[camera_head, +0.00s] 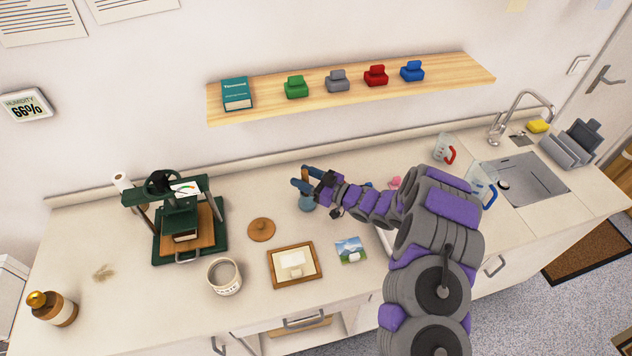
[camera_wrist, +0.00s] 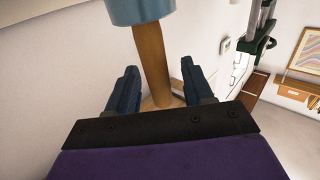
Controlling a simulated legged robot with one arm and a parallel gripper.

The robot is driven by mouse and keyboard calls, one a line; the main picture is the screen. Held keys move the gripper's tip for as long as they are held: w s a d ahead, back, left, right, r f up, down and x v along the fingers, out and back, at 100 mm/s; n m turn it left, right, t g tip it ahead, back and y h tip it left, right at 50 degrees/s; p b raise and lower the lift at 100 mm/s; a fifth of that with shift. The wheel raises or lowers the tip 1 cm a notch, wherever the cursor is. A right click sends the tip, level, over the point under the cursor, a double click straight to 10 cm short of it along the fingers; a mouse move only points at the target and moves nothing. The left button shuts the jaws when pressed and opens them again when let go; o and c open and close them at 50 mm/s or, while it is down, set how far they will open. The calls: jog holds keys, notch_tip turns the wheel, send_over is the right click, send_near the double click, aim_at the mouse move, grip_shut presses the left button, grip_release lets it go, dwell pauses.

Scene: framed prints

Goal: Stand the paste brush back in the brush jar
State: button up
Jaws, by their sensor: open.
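The brush jar (camera_head: 307,203) is a small blue-grey cylinder on the counter, partly hidden behind my gripper. It also shows at the top of the wrist view (camera_wrist: 138,10). The paste brush shows as a brown wooden handle (camera_wrist: 153,55) rising upright from the jar; its bristles are hidden. The handle top also shows in the head view (camera_head: 304,173). My gripper (camera_head: 301,177) is open at the handle, above the jar. In the wrist view its two blue fingers (camera_wrist: 158,68) stand on either side of the handle, with gaps visible on both sides.
A wooden lid (camera_head: 261,229), a mug-like pot (camera_head: 225,278), a wooden frame (camera_head: 293,264) and a landscape picture (camera_head: 351,250) lie nearby. A green press (camera_head: 187,232) stands left. Measuring jugs (camera_head: 443,149) and a sink (camera_head: 524,176) are right. A shelf (camera_head: 350,91) hangs above.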

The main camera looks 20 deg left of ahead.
jog(key=p+v, duration=0.1)
jog(key=v, duration=1)
jog(key=shift+d, duration=0.25)
jog(key=shift+s+f, duration=0.15)
jog(key=shift+f, duration=0.05)
